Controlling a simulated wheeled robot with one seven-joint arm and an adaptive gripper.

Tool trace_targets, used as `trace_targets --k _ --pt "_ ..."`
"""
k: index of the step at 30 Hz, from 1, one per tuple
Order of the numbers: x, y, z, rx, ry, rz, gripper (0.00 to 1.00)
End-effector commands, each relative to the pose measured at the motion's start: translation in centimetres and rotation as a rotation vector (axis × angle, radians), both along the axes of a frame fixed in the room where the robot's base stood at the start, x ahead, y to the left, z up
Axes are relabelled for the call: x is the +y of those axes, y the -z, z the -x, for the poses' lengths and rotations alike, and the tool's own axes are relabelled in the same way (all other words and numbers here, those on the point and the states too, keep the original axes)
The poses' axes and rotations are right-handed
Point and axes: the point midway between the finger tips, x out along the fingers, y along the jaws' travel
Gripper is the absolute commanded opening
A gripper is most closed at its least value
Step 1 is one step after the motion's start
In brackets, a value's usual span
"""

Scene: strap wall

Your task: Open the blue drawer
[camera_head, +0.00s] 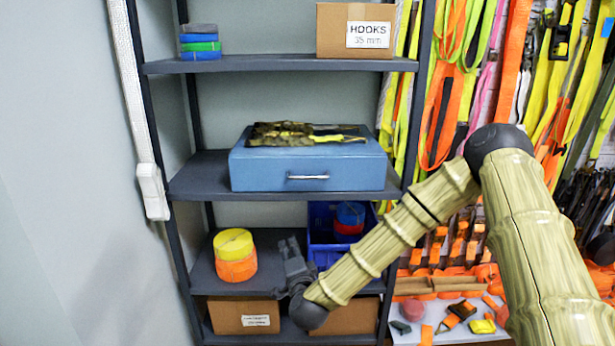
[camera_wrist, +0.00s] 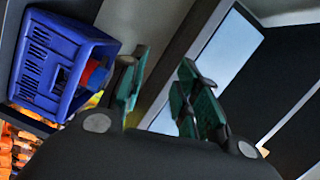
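The blue drawer (camera_head: 308,160) is a blue box on the middle shelf. A light metal handle (camera_head: 308,177) runs across its front, and the front sits flush and looks closed. Camouflage-patterned and yellow straps (camera_head: 290,134) lie on its top. My gripper (camera_head: 290,250) is below the drawer and left of the handle, in front of the lower shelf and apart from the drawer. In the wrist view my gripper (camera_wrist: 160,85) has its two green-padded fingers spread with nothing between them. A pale blue surface, seemingly the drawer (camera_wrist: 232,52), shows beyond them; the handle cannot be made out there.
A blue crate (camera_head: 322,252) holding rolls stands right of my gripper, also in the wrist view (camera_wrist: 50,65). Yellow and orange strap rolls (camera_head: 235,257) stand left. The middle shelf's edge (camera_head: 215,195) is above my gripper. Straps (camera_head: 450,90) hang right.

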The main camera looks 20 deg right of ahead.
Motion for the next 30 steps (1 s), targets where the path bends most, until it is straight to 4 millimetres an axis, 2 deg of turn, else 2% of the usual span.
trace_targets --k 1,3,6,9,17,30 --pt "-1.4 -3.4 -1.3 -0.068 0.049 -0.050 0.32" --pt "-3.1 -7.1 -2.5 -0.150 0.104 -0.112 0.32" --pt "-5.0 -10.8 -3.5 -0.235 0.160 -0.174 0.32" --pt "-6.1 -12.9 -3.9 -0.281 0.189 -0.208 0.32" --pt "-6.9 -14.1 -5.8 -0.298 0.200 -0.221 0.32" --pt "-8.7 -15.3 -12.3 -0.298 0.197 -0.220 0.32"
